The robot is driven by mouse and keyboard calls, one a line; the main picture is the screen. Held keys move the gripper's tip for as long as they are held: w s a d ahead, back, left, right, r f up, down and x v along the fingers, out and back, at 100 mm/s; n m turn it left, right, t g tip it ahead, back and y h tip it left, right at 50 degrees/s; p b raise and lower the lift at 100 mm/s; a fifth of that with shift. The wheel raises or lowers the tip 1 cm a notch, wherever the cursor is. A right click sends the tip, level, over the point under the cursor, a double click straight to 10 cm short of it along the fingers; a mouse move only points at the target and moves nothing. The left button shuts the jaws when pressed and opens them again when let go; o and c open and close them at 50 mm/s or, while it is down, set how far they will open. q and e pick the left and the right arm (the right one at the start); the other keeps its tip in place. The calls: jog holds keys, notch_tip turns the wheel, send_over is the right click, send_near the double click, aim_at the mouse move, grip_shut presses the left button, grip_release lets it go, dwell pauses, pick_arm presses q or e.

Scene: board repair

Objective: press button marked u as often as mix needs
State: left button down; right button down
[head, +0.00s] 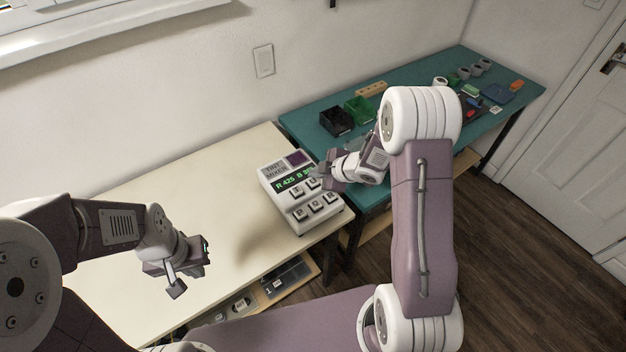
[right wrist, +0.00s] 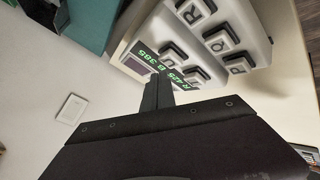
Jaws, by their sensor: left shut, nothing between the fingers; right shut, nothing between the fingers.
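The tint mixer (head: 272,176) is a pale box on the cream table, with a purple swatch, a dark display (head: 292,183) and two rows of square buttons. In the right wrist view its display (right wrist: 160,68) shows upside down and reads R 425 B 385. The P button (right wrist: 238,65), Q button (right wrist: 219,41) and R button (right wrist: 192,11) show there. The other row is partly hidden by my gripper, and I cannot make out which button is U. My right gripper (head: 328,182) is shut and empty, over the mixer's right side by the display. My left gripper (head: 178,286) is shut and empty, away from the mixer.
A teal table (head: 405,80) stands behind to the right, with a black bin (head: 336,121), a green bin (head: 360,109) and small items. Much of the cream table (head: 215,185) is clear. A shelf (head: 290,285) with small objects lies below its front edge.

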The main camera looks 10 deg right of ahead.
notch_tip(320, 180, up, 5)
jog(key=p, duration=0.4)
jog(key=shift+f, duration=0.15)
dwell(1.4)
notch_tip(320, 180, up, 8)
jog(key=r+t, duration=0.1)
jog(key=t, duration=0.1)
send_over(315, 183)
jog(key=w+a, duration=0.1)
jog(key=a, duration=0.2)
jog(key=s+d+r+m+h, duration=0.2)
jog(key=m, duration=0.1)
jog(key=s+d+f+m+g+h, duration=0.1)
jog(key=s+f+m+g, duration=0.1)
jog(key=s, duration=0.5)
jog(key=s+d+f+m+g, duration=0.1)
jog(key=s+f+m+g, duration=0.1)
jog(key=s+m, duration=0.4)
jog(key=s+d+f+m+g+h, duration=0.1)
jog(key=s+f+m+g, duration=0.2)
jog(key=s, duration=0.6)
jog(key=shift+s+m+g+h, duration=0.3)
jog(key=shift+m+g, duration=0.5)
jog(key=shift+m, duration=0.1)
